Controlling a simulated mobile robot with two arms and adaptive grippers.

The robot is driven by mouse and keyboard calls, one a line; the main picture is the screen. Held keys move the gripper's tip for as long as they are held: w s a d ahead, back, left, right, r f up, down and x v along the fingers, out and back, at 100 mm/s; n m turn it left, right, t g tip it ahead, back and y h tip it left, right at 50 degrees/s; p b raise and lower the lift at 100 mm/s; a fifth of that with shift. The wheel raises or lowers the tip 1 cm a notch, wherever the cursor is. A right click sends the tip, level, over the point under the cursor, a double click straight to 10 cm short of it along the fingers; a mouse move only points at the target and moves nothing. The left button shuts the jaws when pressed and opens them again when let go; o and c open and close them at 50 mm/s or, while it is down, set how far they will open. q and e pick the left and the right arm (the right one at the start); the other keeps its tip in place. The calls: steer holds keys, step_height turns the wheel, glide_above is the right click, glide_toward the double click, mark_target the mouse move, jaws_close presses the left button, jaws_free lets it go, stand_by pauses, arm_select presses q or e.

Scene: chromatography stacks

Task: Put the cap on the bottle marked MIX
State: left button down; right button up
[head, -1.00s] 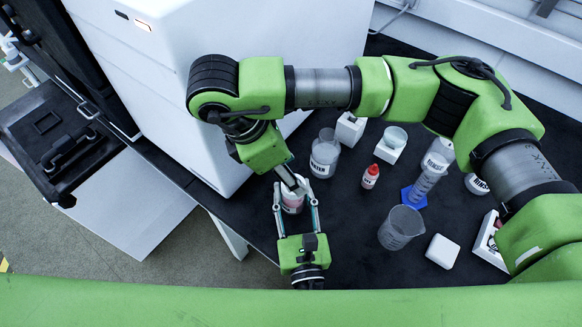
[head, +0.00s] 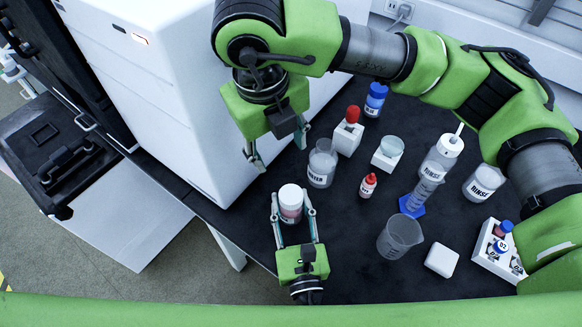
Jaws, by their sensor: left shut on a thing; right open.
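A small jar (head: 291,213) with pinkish contents stands at the near left of the black bench, a white cap (head: 290,194) on its top. The jar's label is too small to read, so I cannot confirm MIX. How tightly the cap sits cannot be told. My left gripper (head: 292,205) is shut on the jar, one finger on each side. My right gripper (head: 281,157) is open and empty, above and behind the jar, clear of the cap.
A WATER bottle (head: 322,164) and a red-capped dropper bottle (head: 368,187) stand right of the jar. A beaker (head: 399,233), graduated cylinder (head: 421,191) and RINSE bottles (head: 440,160) stand further right. A white machine (head: 165,90) is at left. The bench's front-left edge is near the jar.

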steer(key=f+n, duration=0.1)
steer(key=n, duration=0.6)
steer(key=d+f+n+g, duration=0.1)
steer(key=f+n, duration=0.1)
steer(key=n, duration=0.6)
steer(key=f+n, duration=0.1)
steer(key=n, duration=0.7)
steer(key=shift+s+d+f+g+y, duration=0.2)
steer(key=shift+s+d+g+y, duration=0.15)
steer(key=shift+s+g+y, duration=0.05)
steer(key=n, duration=0.2)
steer(key=f+n, duration=0.1)
steer(key=n, duration=0.1)
steer(key=shift+s+d, duration=0.1)
steer(key=shift+d, duration=0.05)
steer(key=shift+f, duration=0.1)
